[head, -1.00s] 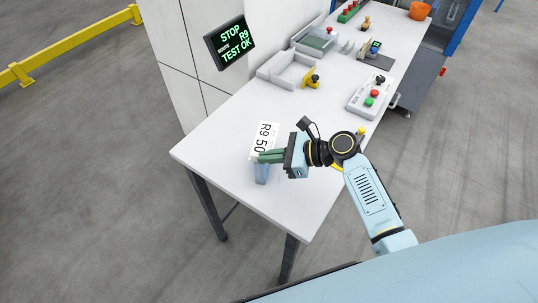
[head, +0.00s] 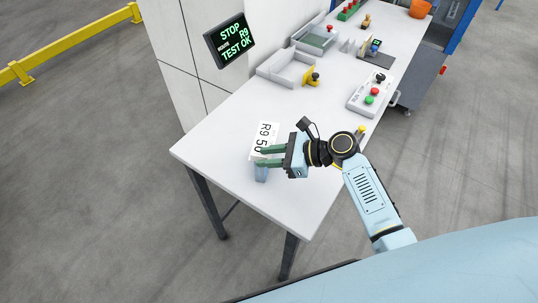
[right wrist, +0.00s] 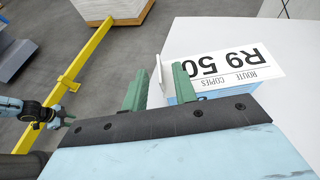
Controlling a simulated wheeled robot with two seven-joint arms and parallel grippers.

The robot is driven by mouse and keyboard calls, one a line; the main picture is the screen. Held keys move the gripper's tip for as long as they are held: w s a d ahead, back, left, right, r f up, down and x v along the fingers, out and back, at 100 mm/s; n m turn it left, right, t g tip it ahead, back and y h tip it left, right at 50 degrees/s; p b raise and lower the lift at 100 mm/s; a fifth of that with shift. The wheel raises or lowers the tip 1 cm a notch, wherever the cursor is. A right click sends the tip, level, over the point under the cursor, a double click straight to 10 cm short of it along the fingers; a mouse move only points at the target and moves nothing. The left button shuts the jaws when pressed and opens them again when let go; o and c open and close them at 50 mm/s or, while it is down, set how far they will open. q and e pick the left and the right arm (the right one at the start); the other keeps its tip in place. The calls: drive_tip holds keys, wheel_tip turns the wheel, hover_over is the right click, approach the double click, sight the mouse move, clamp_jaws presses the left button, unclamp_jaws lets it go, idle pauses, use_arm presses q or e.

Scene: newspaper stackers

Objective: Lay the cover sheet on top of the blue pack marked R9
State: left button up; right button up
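The white cover sheet (head: 264,138) marked R9 50 lies flat on the blue pack (head: 261,173) near the table's front left edge. In the right wrist view the sheet (right wrist: 228,68) reads ROUTE, COPIES, R9 50, and a blue strip of the pack (right wrist: 186,97) shows below it. The sheet hides the pack's top. My right gripper (head: 256,156) is open at the near end of the sheet; its green fingers (right wrist: 159,72) are spread, with a thin upright white piece between them. My left gripper (right wrist: 68,119) is small at the left of the right wrist view; its opening is unclear.
A white table (head: 215,150) carries grey trays (head: 285,72), a yellow fixture (head: 311,79) and a button box (head: 370,93) farther back. A screen (head: 230,41) reads STOP, R9, TEST OK. The tabletop left of the sheet is clear.

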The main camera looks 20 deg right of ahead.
drive_tip(key=v, duration=1.3)
drive_tip(key=shift+d, duration=0.15)
drive_tip(key=shift+r, duration=0.15)
